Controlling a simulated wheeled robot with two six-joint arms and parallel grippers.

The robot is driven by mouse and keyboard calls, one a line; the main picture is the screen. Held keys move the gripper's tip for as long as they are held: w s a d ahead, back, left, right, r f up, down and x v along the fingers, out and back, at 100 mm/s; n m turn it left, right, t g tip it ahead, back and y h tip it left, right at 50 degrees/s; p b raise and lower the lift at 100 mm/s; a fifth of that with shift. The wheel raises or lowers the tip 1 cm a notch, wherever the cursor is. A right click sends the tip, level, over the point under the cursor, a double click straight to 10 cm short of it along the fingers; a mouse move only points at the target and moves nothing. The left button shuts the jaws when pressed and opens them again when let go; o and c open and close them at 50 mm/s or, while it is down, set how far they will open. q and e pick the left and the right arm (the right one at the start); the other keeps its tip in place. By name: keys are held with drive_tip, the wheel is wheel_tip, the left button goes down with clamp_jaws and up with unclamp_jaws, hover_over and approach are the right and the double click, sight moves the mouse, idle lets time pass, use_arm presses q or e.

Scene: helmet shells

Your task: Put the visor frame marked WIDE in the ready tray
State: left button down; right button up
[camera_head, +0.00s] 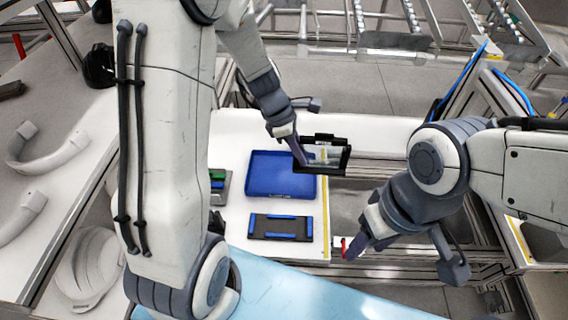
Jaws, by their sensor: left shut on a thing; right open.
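My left gripper (297,151) is shut on a black visor frame (343,160) and holds it up over the right end of a blue tray (264,188). A small pale mark shows on the frame's top bar, too small to read. The tray lies on the white table, and the part of it that I see looks empty.
A black holder with blue strips (281,227) lies below the tray. Green and grey items (217,182) sit left of it. White helmet shells (92,268) and curved pale pieces (22,146) are on the left. A metal rack stands at the back.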

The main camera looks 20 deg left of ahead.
use_arm(q)
drive_tip(key=a+f, duration=0.3)
drive_tip(key=w+a+f+p, duration=0.1)
drive_tip(key=a+f, duration=0.3)
drive_tip(key=w+a+f, duration=0.1)
drive_tip(key=a+f, duration=0.3)
drive_tip(key=shift+w+a, duration=0.15)
drive_tip(key=shift+a, duration=0.05)
drive_tip(key=shift+f, duration=0.15)
drive_tip(key=c, duration=0.8)
unclamp_jaws()
